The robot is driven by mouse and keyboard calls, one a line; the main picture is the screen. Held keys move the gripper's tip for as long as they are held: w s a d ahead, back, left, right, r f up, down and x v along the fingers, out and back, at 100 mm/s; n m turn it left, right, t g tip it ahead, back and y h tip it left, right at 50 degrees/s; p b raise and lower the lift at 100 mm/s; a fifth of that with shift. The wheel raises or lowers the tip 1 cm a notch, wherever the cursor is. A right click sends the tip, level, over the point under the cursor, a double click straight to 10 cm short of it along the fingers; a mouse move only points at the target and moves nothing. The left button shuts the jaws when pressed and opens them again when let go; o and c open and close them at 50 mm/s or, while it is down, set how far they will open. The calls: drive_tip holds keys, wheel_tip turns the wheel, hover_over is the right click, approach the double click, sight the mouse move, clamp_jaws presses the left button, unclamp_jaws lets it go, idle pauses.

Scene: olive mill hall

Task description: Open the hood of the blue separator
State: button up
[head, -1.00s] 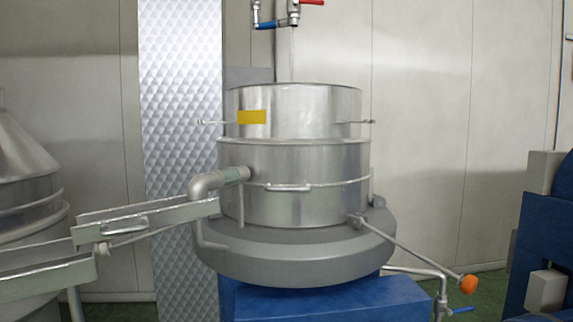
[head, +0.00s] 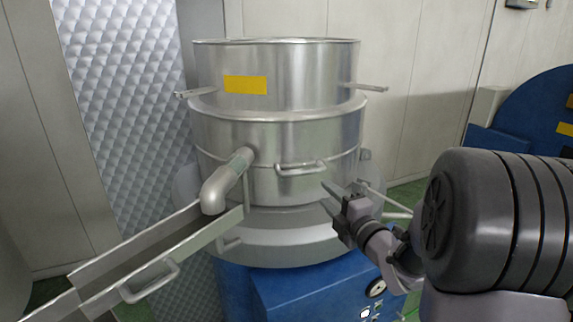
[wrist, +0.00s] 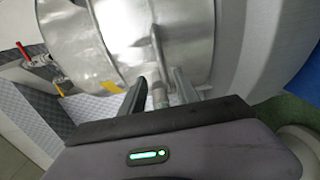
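The blue separator has a blue base (head: 320,290), a grey round bowl housing and a two-tier steel hood (head: 275,135) with a yellow label. The hood is down on the housing. A bar handle (head: 302,168) is on the front of its lower tier. It also shows in the wrist view (wrist: 157,45), beyond the fingers. My gripper (head: 328,197) is open and empty, just below and right of the handle, apparently apart from it. My arm hides part of the housing's right side.
An elbow outlet pipe (head: 222,183) points down to a sloping metal chute (head: 165,260) at the left. Small pegs (head: 370,88) stick out from the upper tier. A rod (head: 385,200) runs out at the right, partly behind my arm. Another blue machine (head: 540,115) stands far right.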

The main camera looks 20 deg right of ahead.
sight(304, 174)
drive_tip(key=w, duration=1.4)
drive_tip(key=shift+a+p, duration=0.35)
drive_tip(key=shift+a, duration=0.05)
clamp_jaws()
drive_tip(key=shift+f, duration=0.1)
